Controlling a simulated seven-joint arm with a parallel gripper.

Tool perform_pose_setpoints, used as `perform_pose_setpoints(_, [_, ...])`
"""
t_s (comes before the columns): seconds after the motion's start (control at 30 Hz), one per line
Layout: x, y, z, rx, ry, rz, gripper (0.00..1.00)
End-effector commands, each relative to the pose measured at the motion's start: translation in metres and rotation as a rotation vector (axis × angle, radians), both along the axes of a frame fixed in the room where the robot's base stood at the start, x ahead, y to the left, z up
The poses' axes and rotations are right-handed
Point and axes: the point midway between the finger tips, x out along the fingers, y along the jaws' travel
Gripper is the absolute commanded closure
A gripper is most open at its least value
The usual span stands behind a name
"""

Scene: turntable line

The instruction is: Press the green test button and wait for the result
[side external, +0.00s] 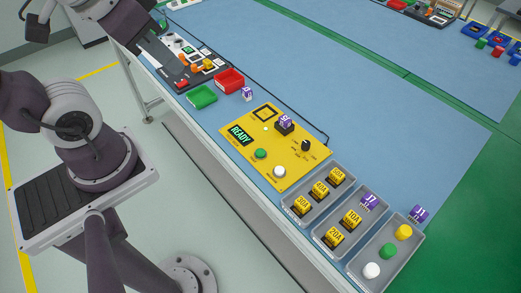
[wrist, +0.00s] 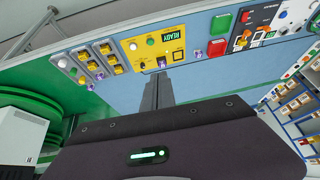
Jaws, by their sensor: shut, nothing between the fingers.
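The yellow test panel (side external: 246,163) lies on the blue bench. Its display (side external: 240,134) reads READY. The round green button (side external: 260,154) sits below the display, with a white button (side external: 279,172) beside it and a black knob (side external: 306,146) to the right. A purple block (side external: 285,123) sits in a dark socket on the panel. In the wrist view, the panel (wrist: 136,56) appears turned over, with the green button (wrist: 150,42) and the READY display (wrist: 173,31). My gripper (wrist: 160,77) is shut and empty, apart from the green button. Its fingertips are not clear in the side view.
Grey trays (side external: 318,233) with yellow and purple blocks and coloured pucks stand right of the panel. A green bin (side external: 202,96) and a red bin (side external: 229,79) stand on its other side, near a loose purple block (side external: 247,93).

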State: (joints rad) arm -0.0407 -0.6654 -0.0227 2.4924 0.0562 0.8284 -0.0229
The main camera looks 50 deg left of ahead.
Motion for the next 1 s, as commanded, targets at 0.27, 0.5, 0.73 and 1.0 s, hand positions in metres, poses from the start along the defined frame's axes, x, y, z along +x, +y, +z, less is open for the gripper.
perform_pose_setpoints(0.27, [0.099, 0.062, -0.062, 0.181, 0.065, 0.004, 1.0])
perform_pose_setpoints(0.5, [0.156, 0.069, -0.164, 0.013, 0.079, -0.143, 1.0])
perform_pose_setpoints(0.73, [0.169, 0.022, -0.23, -0.392, -0.007, -0.219, 1.0])
perform_pose_setpoints(1.0, [0.171, -0.004, -0.236, -0.605, -0.081, -0.221, 1.0])
